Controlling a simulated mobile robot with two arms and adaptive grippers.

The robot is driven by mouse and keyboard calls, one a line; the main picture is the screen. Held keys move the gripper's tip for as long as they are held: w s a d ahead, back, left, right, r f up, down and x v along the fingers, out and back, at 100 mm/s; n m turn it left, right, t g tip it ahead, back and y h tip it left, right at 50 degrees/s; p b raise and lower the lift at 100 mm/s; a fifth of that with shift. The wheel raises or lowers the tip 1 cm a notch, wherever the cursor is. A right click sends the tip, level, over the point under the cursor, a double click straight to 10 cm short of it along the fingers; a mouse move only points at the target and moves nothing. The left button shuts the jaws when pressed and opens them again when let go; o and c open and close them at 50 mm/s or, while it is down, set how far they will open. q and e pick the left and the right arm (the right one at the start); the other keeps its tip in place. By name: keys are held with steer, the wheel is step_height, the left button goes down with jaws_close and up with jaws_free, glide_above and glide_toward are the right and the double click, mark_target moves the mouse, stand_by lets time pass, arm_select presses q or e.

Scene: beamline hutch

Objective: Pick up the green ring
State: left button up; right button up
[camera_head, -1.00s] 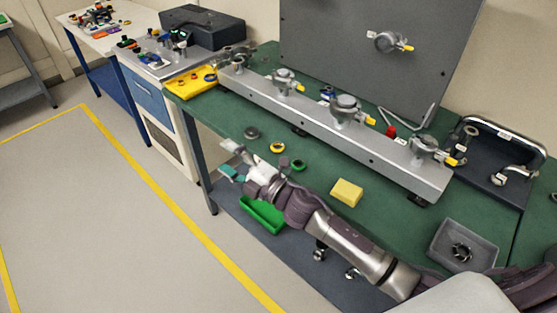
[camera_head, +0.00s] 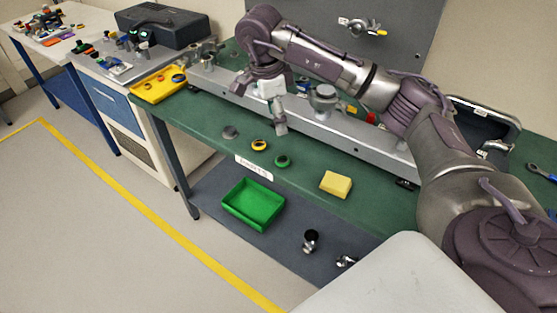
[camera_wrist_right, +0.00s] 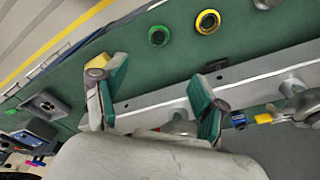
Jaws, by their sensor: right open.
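The green ring (camera_head: 282,161) lies flat on the green bench top near its front edge. It also shows in the right wrist view (camera_wrist_right: 158,35), beyond the fingertips and apart from them. A yellow ring (camera_head: 259,145) and a dark grey ring (camera_head: 229,132) lie in a row with it, to its left in the head view. My right gripper (camera_head: 278,118) hangs above the bench between the rings and the metal rail. In the right wrist view its fingers (camera_wrist_right: 153,78) are spread wide with nothing between them. My left gripper is not in view.
A long metal rail (camera_head: 215,84) with clamps runs behind the rings. A yellow block (camera_head: 336,184) lies to their right, and a yellow tray (camera_head: 157,88) stands at the bench's left end. A green bin (camera_head: 253,204) sits below. The bench around the rings is clear.

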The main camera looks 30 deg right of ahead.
glide_above(282, 159)
step_height(282, 159, down, 8)
steer(key=shift+w+r+p, duration=0.15)
steer(key=shift+p, duration=0.25)
steer(key=f+p, duration=0.1)
steer(key=f, duration=0.1)
steer(key=f+p, duration=0.1)
steer(key=f, duration=0.1)
steer(key=shift+s+a+f, duration=0.1)
steer(key=shift+s+a, duration=0.1)
steer(key=shift+d+f, duration=0.1)
steer(key=shift+f, duration=0.45)
steer(key=c, duration=0.9)
